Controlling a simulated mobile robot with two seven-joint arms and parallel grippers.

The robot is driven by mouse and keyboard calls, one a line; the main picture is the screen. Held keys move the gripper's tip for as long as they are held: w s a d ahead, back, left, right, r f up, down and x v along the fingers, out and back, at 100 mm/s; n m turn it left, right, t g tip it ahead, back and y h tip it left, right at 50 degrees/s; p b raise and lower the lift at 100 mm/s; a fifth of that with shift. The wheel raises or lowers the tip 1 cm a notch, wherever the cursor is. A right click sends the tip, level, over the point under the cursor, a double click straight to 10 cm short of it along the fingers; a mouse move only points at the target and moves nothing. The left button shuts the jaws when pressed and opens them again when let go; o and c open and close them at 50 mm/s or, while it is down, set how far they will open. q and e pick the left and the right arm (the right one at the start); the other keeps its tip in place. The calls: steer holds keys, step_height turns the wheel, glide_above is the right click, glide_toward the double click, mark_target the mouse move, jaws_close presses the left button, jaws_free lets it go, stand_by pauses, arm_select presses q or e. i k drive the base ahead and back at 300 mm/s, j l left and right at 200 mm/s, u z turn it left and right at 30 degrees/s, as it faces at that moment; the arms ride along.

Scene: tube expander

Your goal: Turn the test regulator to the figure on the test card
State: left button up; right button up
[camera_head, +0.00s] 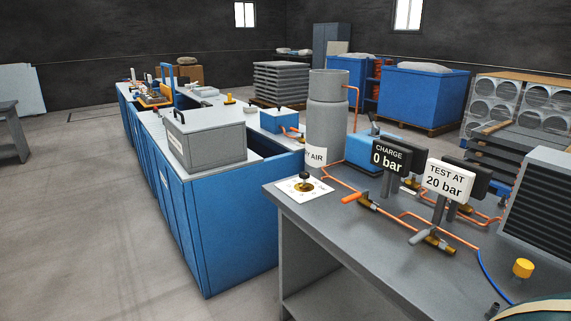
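The test card (446,183) is a white sign on a post that reads "TEST AT 20 bar". A black sign (389,158) beside it reads "CHARGE 0 bar". A black knob (305,176) stands on a brass-coloured disc in the middle of a white dial plate (289,188), at the left corner of the grey bench (365,258). It looks like the regulator. The dial's marks are too small to read. Neither of my grippers is in view.
A grey cylinder (327,125), its label partly reading "AIR", stands behind the dial. Copper pipes cross the bench with an orange-handled valve (353,198) and a grey-handled one (419,237). A yellow knob (523,267) and a finned unit (540,210) are at right.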

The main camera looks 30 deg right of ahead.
mark_target(305, 176)
steer(key=i, duration=1.6)
steer(key=i+z, duration=0.15)
steer(key=i, duration=0.3)
steer(key=i+j+z, duration=0.1)
steer(key=i, duration=0.4)
steer(key=i+j+z, duration=0.15)
steer(key=i, duration=0.3)
steer(key=z, duration=1.7)
